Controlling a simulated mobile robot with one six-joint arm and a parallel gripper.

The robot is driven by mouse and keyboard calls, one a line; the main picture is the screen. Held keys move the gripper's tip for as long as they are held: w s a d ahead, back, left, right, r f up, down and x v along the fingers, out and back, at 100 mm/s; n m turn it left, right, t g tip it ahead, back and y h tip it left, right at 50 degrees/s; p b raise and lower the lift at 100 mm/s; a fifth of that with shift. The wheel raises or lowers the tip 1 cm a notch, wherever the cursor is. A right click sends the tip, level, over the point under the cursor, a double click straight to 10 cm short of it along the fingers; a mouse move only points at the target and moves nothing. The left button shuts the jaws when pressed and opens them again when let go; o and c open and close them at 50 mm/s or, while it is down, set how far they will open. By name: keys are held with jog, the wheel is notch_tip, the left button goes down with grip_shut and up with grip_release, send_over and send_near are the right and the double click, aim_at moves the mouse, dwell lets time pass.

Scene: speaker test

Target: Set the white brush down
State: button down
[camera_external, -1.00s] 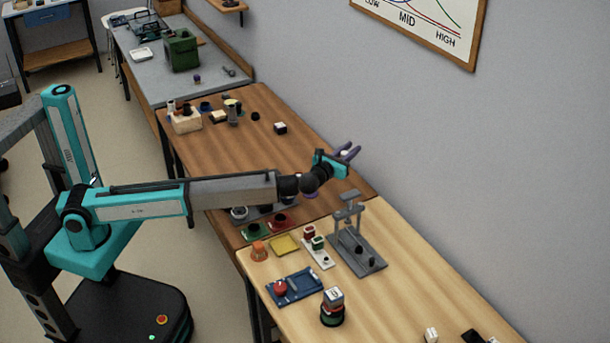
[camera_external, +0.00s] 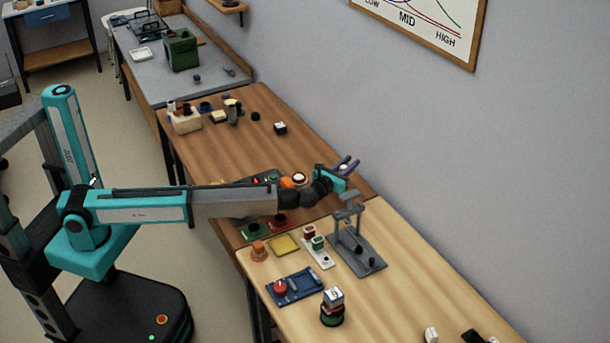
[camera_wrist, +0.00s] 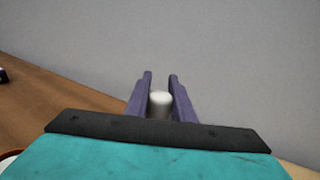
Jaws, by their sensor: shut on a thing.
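My gripper (camera_wrist: 160,93) shows in the wrist view with its two purple fingers on either side of a white rounded object, the white brush (camera_wrist: 160,104). Only its pale, blunt end shows; the rest is hidden behind the gripper body. In the external view my gripper (camera_external: 347,163) is shut on the brush (camera_external: 343,167), above the far edge of the brown wooden table (camera_external: 250,160), near the wall. The brush is a tiny pale patch there, and its bristles cannot be made out.
A grey stand (camera_external: 352,240) rises just in front of my gripper on the light wooden table (camera_external: 410,285).

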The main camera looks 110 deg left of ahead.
jog(key=shift+f, duration=1.85)
jog(key=shift+f, duration=0.15)
jog(key=c, duration=1.5)
grip_release()
jog(key=shift+r, duration=0.25)
jog(key=shift+s+d+f, duration=0.1)
jog(key=shift+s+d, duration=0.1)
jog(key=shift+d, duration=0.1)
jog(key=v, duration=1.1)
jog(key=shift+d+b, duration=0.15)
jog(key=shift+b, duration=0.25)
